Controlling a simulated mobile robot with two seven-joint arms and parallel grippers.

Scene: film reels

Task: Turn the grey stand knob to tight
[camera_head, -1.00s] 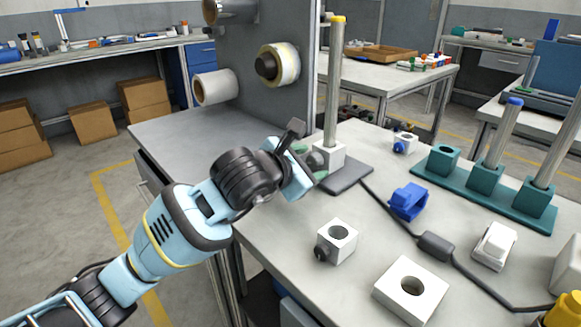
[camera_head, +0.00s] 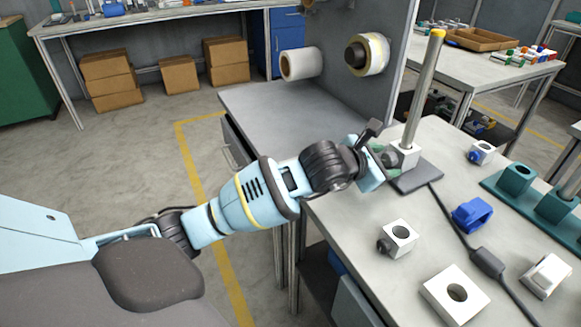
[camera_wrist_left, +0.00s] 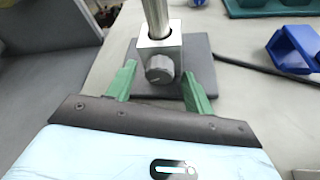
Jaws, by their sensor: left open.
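The grey stand knob (camera_wrist_left: 159,70) sits on the front of a white clamp block (camera_wrist_left: 158,46) in the left wrist view. The block surrounds the foot of a metal post (camera_head: 424,85) with a yellow top, on a dark base plate (camera_head: 420,178). My left gripper (camera_wrist_left: 160,82) is open, with one green finger on each side of the knob and gaps on both sides. I cannot tell whether its fingertips reach past the knob's face. In the head view my left gripper (camera_head: 384,157) largely hides the knob. My right gripper is not in view.
A loose white block with a dark knob (camera_head: 398,237), a flat white block with a hole (camera_head: 455,295) and a blue clamp (camera_head: 472,214) lie on the table. A cable with a dark inline box (camera_head: 487,262) runs from the base plate. A grey upright panel (camera_head: 375,90) stands behind.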

